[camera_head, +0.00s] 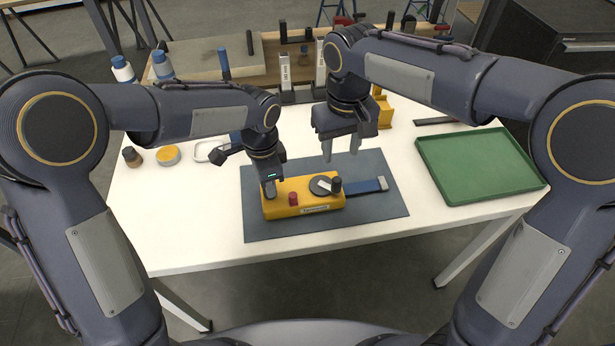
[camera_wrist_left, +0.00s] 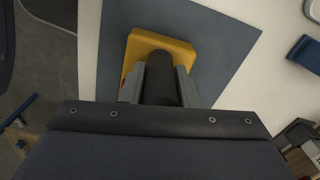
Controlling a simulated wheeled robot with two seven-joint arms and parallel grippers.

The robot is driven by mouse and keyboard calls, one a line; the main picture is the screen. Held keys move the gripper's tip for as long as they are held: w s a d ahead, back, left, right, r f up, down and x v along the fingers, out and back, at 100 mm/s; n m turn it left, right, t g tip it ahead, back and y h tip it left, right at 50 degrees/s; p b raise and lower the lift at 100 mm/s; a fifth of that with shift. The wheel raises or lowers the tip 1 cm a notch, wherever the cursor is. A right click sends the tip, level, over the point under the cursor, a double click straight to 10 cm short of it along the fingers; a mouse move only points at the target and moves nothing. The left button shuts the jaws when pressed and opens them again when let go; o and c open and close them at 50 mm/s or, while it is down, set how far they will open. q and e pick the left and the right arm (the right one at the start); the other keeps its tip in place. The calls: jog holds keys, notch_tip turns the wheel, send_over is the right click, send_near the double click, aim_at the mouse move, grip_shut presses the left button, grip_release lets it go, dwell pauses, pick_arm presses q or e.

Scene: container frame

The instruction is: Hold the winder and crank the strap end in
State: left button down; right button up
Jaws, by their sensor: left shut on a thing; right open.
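The yellow winder (camera_head: 310,205) lies on a dark grey mat (camera_head: 262,229) in the middle of the white table. It has a red knob (camera_head: 293,198) and a round grey crank disc (camera_head: 322,186) with a black handle (camera_head: 336,184). The blue strap (camera_head: 365,188) runs out of its right side to a pale end piece (camera_head: 383,183). My left gripper (camera_head: 269,190) is shut on a dark upright grip at the winder's left end; the left wrist view shows this grip (camera_wrist_left: 160,78) between the fingers. My right gripper (camera_head: 341,148) is open and empty, above the mat behind the winder.
A green tray (camera_head: 480,194) is at the right of the table. A yellow round tin (camera_head: 168,155) and a small brown jar (camera_head: 132,157) stand at the left. Bottles and tools line the back. The front strip of the table is clear.

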aim_at(337, 179)
notch_tip(337, 179, down, 11)
jog(key=n, duration=2.3)
grip_shut()
